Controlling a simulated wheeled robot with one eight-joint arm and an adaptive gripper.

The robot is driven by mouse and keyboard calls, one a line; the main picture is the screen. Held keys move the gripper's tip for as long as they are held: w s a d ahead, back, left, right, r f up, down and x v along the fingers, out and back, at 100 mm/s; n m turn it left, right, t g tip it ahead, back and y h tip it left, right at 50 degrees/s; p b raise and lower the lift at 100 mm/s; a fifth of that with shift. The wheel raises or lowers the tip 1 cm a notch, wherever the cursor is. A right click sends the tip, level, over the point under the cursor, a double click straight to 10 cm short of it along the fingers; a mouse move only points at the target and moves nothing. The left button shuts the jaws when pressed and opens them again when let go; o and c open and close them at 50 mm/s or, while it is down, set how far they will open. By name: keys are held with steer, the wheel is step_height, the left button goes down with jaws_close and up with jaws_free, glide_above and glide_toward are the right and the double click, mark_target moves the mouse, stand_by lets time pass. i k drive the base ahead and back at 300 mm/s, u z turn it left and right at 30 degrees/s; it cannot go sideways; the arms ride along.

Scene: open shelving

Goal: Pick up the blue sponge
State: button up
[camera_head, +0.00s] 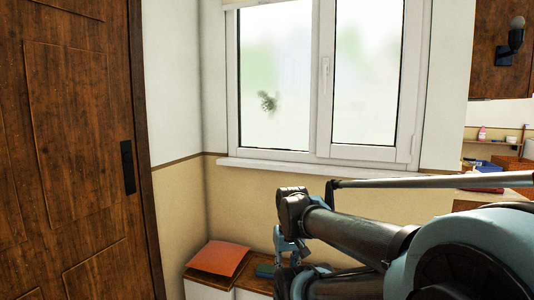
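A small dark teal-blue block (265,271), which may be the blue sponge, lies on top of a low cabinet at the bottom centre. My gripper (285,262) hangs just to the right of it in the picture, and I see no clear contact. The gripper is small and seen from the side, partly merged with my arm links, so I cannot tell whether its fingers are open or shut. My arm comes in from the right and hides what lies beyond the block on that side.
An orange-red flat object (219,259) lies left of the block on the low white cabinet (206,291). A wooden door (70,150) stands at left. A window (320,80) with a sill is above. Shelves with small items (490,150) stand at far right.

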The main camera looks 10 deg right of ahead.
mark_target(265, 271)
steer(key=u, duration=1.8)
steer(key=k, duration=0.4)
steer(key=z, duration=0.55)
